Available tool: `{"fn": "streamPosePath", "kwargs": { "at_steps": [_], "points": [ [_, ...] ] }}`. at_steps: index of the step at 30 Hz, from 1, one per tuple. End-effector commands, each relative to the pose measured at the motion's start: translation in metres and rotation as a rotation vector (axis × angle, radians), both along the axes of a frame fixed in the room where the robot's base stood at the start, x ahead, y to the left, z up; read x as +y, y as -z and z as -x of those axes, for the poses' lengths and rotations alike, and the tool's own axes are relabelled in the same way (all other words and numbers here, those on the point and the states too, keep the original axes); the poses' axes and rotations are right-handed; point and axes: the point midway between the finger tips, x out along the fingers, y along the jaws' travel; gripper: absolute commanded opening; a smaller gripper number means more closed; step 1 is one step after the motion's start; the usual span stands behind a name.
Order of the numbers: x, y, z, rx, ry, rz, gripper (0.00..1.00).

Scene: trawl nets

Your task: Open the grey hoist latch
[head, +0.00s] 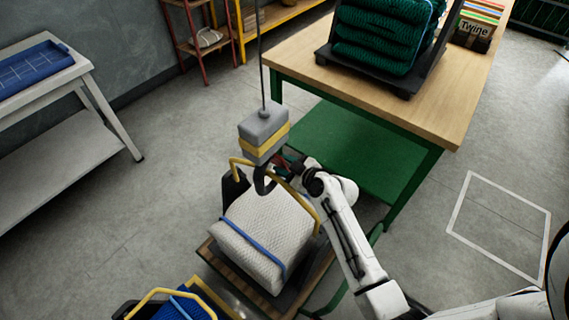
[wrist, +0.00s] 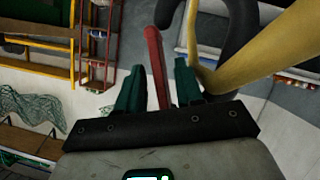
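The hoist block (head: 263,128), grey with a yellow band, hangs on a cable, with a dark hook (head: 263,182) below it. A red lever (wrist: 153,48), seemingly the hoist's latch, shows in the wrist view; only a bit of red shows in the head view. My gripper (head: 291,171) is just right of the hook. In the wrist view my gripper (wrist: 159,72) has its two green fingers apart, one on each side of the red lever. Narrow gaps seem to show beside the lever. A yellow bar (head: 301,196) of the load's frame passes close to the hook.
A white net bale (head: 265,232) with a blue strap sits on a wooden pallet below the hook. A wood-topped green bench (head: 440,112) stands right and behind, bearing dark green nets (head: 378,38). A grey table (head: 95,75) stands left. Floor between is clear.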

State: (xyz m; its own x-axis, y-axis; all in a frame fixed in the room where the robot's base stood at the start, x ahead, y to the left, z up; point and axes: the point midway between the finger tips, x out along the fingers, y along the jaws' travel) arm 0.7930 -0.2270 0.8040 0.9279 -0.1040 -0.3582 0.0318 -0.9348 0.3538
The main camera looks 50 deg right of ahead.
Motion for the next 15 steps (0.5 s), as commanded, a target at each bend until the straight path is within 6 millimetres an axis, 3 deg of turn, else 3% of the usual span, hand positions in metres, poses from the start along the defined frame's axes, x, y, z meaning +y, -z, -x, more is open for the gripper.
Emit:
{"fn": "streamPosePath", "kwargs": {
  "at_steps": [9,15],
  "points": [
    [0.0001,0.0011,-0.0022,0.000,0.000,0.000,0.36],
    [0.0001,0.0010,-0.0021,0.000,0.000,-0.001,0.17]
  ]
}}
